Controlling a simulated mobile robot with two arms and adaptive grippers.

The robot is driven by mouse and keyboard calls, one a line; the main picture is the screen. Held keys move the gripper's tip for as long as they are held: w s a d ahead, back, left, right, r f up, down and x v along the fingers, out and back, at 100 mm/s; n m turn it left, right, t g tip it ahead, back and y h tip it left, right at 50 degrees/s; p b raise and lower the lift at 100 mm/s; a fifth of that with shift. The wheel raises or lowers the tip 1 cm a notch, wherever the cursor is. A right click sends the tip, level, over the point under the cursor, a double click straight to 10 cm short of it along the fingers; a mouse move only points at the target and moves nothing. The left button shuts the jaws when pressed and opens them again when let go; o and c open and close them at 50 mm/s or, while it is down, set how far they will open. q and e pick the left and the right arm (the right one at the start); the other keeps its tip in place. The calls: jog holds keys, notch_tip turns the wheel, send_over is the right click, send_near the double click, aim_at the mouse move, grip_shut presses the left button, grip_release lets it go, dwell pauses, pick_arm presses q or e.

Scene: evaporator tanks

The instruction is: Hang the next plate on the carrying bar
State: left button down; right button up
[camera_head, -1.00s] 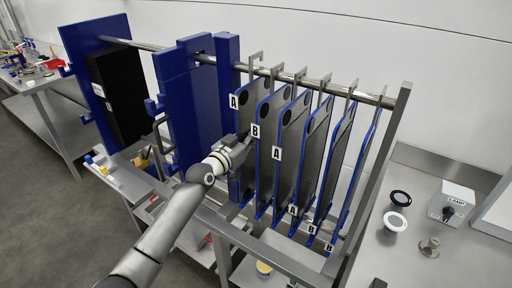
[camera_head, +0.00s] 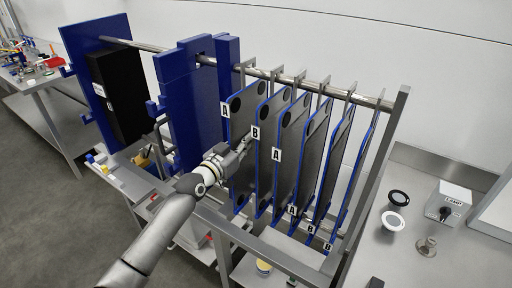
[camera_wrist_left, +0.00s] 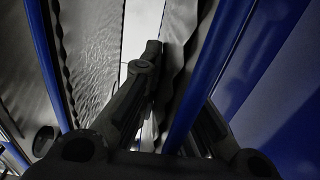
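Several dark plates with blue rims hang by hooks from the round steel bar (camera_head: 262,73). The leftmost, plate A (camera_head: 246,105), hangs just right of the blue block and apart from plate B (camera_head: 266,110). My left gripper (camera_head: 246,142) is at the front edge of plate A, about halfway up. In the left wrist view plate A's blue rim (camera_wrist_left: 203,75) runs between the two fingers (camera_wrist_left: 160,100). One finger lies along the plate's face, and the other is partly hidden behind it. The gripper looks shut on plate A. My right gripper is not in view.
A tall blue block (camera_head: 186,100) stands left of the plates, with a black block (camera_head: 118,92) beyond it. A slanted steel post (camera_head: 376,180) closes the rack at right. A lamp box (camera_head: 450,203) and round discs lie on the right bench.

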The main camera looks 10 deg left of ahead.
pick_arm(q)
jog(key=p+v, duration=0.1)
jog(key=v, duration=0.2)
jog(key=shift+s+a+r, duration=0.1)
jog(key=shift+s+r, duration=0.05)
jog(key=shift+s, duration=0.1)
dwell(0.5)
jog(key=p+v, duration=0.5)
jog(key=v, duration=1.1)
dwell(0.3)
